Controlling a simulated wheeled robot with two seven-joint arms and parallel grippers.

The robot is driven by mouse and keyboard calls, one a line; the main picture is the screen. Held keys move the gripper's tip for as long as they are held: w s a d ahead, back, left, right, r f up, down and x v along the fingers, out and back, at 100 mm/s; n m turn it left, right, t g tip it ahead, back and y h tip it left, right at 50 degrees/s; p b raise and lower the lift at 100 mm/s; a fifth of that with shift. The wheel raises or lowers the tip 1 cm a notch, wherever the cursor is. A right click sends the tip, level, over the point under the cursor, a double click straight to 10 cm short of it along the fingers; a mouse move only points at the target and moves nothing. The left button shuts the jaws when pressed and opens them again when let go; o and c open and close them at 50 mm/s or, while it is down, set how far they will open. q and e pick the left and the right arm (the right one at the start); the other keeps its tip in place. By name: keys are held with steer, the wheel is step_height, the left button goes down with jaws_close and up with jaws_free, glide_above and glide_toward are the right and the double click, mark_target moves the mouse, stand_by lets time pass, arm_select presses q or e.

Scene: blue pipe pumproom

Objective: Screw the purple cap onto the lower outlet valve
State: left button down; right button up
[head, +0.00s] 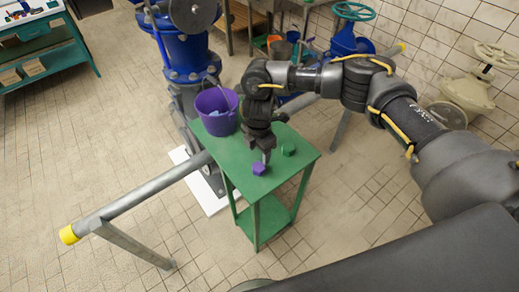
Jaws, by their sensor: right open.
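A small purple cap (259,169) lies on the green table (240,183), close to its front edge. My right gripper (266,158) points down over the table, just behind the purple cap. It is open, and I see nothing held in it. I cannot tell whether the fingertips touch the cap. A blue valve and pipe assembly (186,58) stands behind the table, but I cannot make out which part is the lower outlet valve. My left gripper is not in view.
A purple bucket (216,111) stands at the table's back left, and a small green piece (288,149) lies right of the gripper. A grey pipe with a yellow end (68,235) runs left of the table.

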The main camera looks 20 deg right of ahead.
mark_target(259, 168)
step_height(259, 168, down, 10)
steer(key=b, duration=0.6)
steer(key=shift+r+b, duration=0.25)
steer(key=shift+b, duration=0.15)
steer(key=shift+f, duration=0.2)
steer(key=shift+s+f, duration=0.15)
steer(key=shift+s, duration=0.15)
steer(key=shift+c, duration=0.2)
steer(key=shift+s, duration=0.2)
steer(key=c, duration=0.8)
